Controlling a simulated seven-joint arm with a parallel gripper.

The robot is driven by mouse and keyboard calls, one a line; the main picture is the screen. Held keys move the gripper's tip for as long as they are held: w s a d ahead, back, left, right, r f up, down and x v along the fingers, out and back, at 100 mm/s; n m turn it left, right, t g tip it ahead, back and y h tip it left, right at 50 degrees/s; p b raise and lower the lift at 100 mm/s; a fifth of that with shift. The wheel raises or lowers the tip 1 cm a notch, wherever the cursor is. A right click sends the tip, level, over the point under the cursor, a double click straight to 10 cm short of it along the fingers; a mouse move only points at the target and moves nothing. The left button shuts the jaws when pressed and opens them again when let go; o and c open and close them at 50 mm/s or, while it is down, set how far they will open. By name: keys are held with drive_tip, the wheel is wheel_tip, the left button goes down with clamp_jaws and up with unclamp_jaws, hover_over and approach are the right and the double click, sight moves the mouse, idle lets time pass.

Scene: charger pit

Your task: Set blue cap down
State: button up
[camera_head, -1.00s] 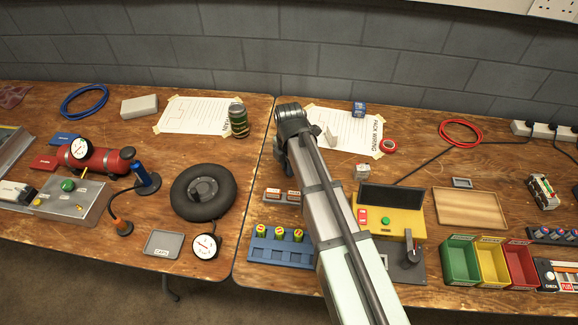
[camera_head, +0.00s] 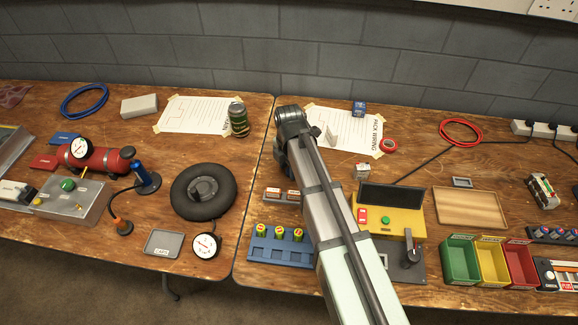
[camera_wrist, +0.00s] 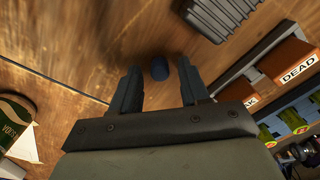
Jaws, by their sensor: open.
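The blue cap (camera_wrist: 159,69) is a small dark blue cylinder on the wooden bench, seen in the wrist view. My gripper (camera_wrist: 160,84) is open, with its two dark fingers on either side of the cap and visible space between cap and fingers. The cap lies near the fingertip line; whether it touches the wood is hard to tell, but nothing grips it. In the head view my arm hides the cap and the fingers.
A holder marked DEAD (camera_wrist: 296,68) and a dark grey ribbed object (camera_wrist: 215,15) lie right of the fingers. The green can (camera_head: 238,120) stands beyond the table seam. A grey CAPS tray (camera_head: 164,243) is on the left table. Bare wood surrounds the cap.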

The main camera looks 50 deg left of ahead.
wheel_tip(320, 180, up, 12)
drive_tip(key=shift+r, duration=0.15)
idle(0.5)
drive_tip(key=shift+w, duration=0.1)
idle(0.3)
